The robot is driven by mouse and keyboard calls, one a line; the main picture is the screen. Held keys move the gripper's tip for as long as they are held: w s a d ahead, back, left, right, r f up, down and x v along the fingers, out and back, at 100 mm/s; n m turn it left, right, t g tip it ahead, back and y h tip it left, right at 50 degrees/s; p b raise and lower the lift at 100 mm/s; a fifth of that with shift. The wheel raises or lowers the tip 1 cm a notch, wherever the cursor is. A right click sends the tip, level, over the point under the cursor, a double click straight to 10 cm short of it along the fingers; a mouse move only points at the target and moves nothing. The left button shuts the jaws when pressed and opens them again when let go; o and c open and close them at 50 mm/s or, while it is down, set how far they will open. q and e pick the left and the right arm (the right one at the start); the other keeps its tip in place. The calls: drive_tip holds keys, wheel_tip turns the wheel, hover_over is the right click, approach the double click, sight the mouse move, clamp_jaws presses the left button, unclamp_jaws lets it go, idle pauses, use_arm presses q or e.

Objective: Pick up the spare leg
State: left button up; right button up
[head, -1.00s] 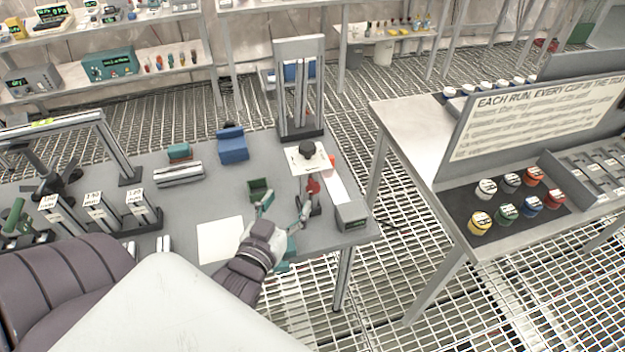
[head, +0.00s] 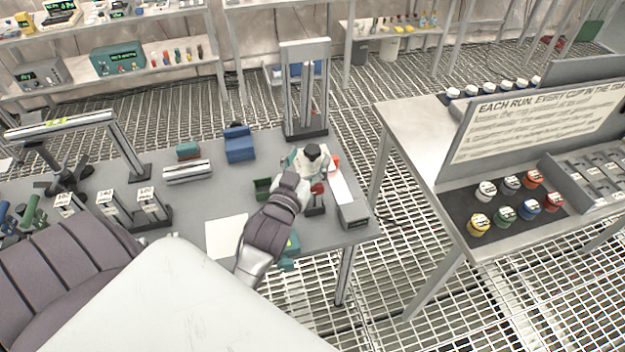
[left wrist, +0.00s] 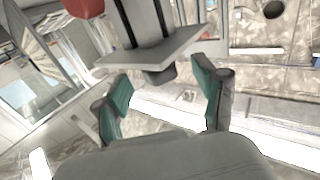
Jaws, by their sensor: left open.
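A slotted grey metal post (left wrist: 146,20) with a flat pale plate (left wrist: 155,52) and a short dark end piece (left wrist: 160,76) shows in the left wrist view; I cannot be sure that it is the spare leg. In the head view a black cap (head: 313,150) on a pale plate stands at the table's right part. My left gripper (head: 308,164) is at this cap and partly hides the plate. In the left wrist view its teal fingers (left wrist: 162,88) are open, one on each side of the dark end piece, apart from it.
A grey table (head: 215,190) carries a blue block (head: 239,145), a green bin (head: 262,188), a white sheet (head: 226,236) and a grey box (head: 354,215). A tall slotted frame (head: 305,90) stands behind. A second table (head: 405,115) with colored cups is right, across a grated gap.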

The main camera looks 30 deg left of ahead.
use_arm(q)
drive_tip(key=x, duration=0.2)
drive_tip(key=shift+w+a, duration=0.1)
drive_tip(key=shift+w, duration=0.3)
drive_tip(key=shift+s, duration=0.1)
drive_tip(key=shift+c, duration=1.1)
clamp_jaws()
drive_tip(key=shift+r, duration=0.1)
